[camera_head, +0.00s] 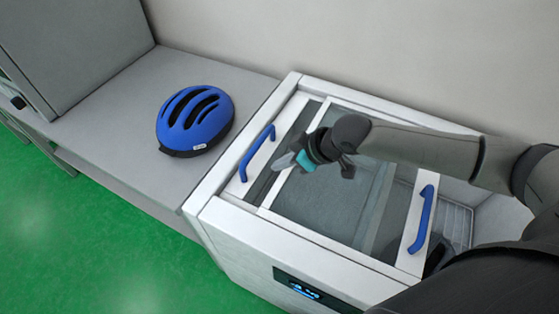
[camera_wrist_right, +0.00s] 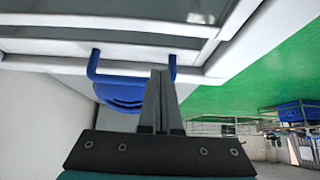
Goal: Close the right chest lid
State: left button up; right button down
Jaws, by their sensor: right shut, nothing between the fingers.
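The right chest lid (camera_head: 315,205) is a sliding glass panel with a white frame. It is slid partly left, over part of the left lid, and a gap shows to its right. Its blue handle (camera_head: 421,220) is on its right end. The left lid's blue handle (camera_head: 257,152) is at the chest's left end. My right gripper (camera_head: 284,162) is shut and empty above the left part of the lids, near the left handle. In the wrist view its closed fingers (camera_wrist_right: 160,98) overlap a blue handle (camera_wrist_right: 93,65); I cannot tell whether they touch it. My left gripper is out of view.
The white chest (camera_head: 235,225) has a display on its front. A wire basket (camera_head: 458,222) shows in the gap at the right. A blue helmet (camera_head: 195,118) lies on the grey counter (camera_head: 120,125) to the left. A wall stands behind; green floor lies in front.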

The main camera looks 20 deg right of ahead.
jog(key=x, duration=0.3)
jog(key=shift+s+a+b, duration=0.1)
jog(key=shift+s+b, duration=0.05)
jog(key=shift+b, duration=0.2)
jog(key=b+x, duration=0.1)
jog(key=x, duration=0.5)
jog(key=shift+s+d, duration=1.35)
jog(key=shift+s, duration=0.05)
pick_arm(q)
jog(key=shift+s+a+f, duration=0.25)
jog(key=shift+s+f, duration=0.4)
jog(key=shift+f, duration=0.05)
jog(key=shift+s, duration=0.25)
